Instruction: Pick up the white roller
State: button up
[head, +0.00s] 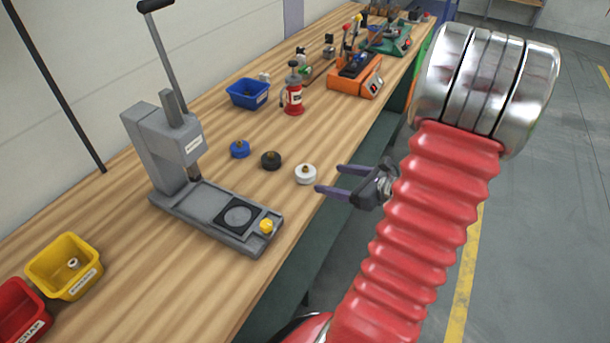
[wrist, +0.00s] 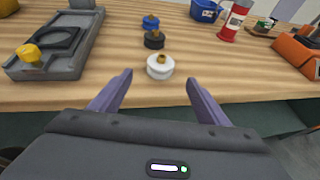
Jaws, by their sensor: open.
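The white roller (head: 306,174) has a brass-coloured centre and stands on the wooden bench near its front edge, at the right end of a short row of rollers. In the wrist view the white roller (wrist: 160,67) is straight ahead, beyond and between the fingertips. My gripper (head: 328,178) is open, with two purple fingers pointing at the roller and nothing between them. In the wrist view my gripper (wrist: 159,80) shows both fingers spread apart, short of the roller.
A black roller (head: 270,160) and a blue roller (head: 240,149) stand left of the white one. A grey lever press (head: 215,210) stands to the left. A blue bin (head: 248,93), red bottle (head: 293,95) and orange device (head: 355,78) are further back. Yellow bin (head: 64,266) lies front left.

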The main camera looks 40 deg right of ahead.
aim_at(309, 172)
jog(key=shift+x, duration=2.15)
jog(key=shift+x, duration=2.6)
jog(key=shift+r, duration=0.2)
jog(key=shift+c, duration=0.6)
jog(key=c, duration=1.3)
jog(key=shift+w, duration=0.1)
jog(key=shift+c, duration=0.8)
jog(key=shift+r, duration=0.1)
jog(key=shift+r, duration=0.1)
notch_tip(309, 172, up, 10)
